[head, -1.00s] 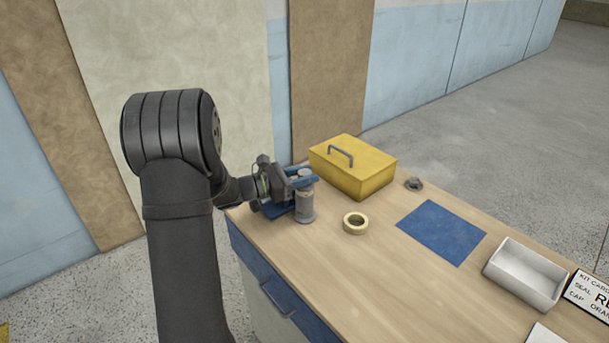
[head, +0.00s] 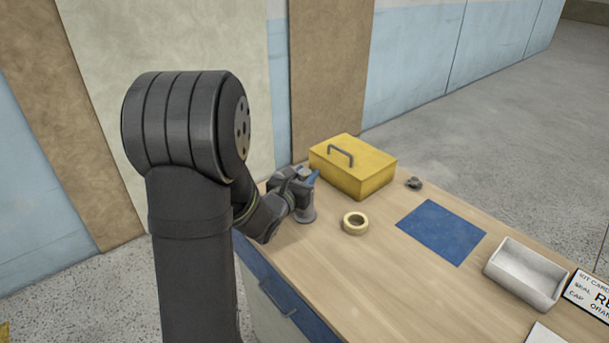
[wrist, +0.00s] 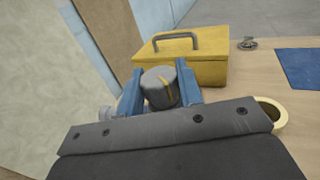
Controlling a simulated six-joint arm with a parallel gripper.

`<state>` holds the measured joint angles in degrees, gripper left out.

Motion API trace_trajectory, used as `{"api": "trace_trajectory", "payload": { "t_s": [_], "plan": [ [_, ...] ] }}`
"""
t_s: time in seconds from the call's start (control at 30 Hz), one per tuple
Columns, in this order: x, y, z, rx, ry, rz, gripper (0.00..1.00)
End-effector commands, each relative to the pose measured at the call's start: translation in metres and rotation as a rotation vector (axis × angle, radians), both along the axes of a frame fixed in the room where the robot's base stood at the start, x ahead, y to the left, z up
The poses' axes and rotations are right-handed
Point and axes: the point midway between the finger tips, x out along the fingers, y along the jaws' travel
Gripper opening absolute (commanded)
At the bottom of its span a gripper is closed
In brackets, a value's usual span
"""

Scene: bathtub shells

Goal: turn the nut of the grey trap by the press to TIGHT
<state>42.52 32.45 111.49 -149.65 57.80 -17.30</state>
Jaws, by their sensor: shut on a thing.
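The grey trap (head: 308,213) stands upright on the bench near its far left end. Its nut (wrist: 160,86) is a grey knob with a yellow line on top, seen in the wrist view. My gripper (head: 308,178) has its blue fingers on either side of the nut and is shut on it. In the wrist view the fingers (wrist: 161,88) flank the nut at left and right. The yellow line runs nearly along the fingers, tilted a little. Most of the trap's body is hidden in the wrist view. I cannot make out a TIGHT mark.
A yellow toolbox (head: 355,170) stands close behind the trap. A roll of tape (head: 355,223) lies to its right. A small dark part (head: 414,183), a blue mat (head: 441,232) and a white tray (head: 525,273) lie farther right. The bench front is clear.

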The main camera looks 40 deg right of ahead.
Motion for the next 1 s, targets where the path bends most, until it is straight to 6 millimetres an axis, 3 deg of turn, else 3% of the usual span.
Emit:
{"api": "trace_trajectory", "payload": {
  "t_s": [0.7,0.73,0.83,1.0],
  "plan": [
    [0.0002,-0.0002,0.0007,-0.002,-0.001,0.068,0.10],
    [0.0002,-0.0002,0.0007,-0.002,-0.001,0.068,0.35],
    [0.0002,-0.0002,0.0007,-0.002,-0.001,0.068,0.55],
    [0.0001,-0.0003,0.0005,-0.001,0.000,0.068,0.55]
  ]
}}
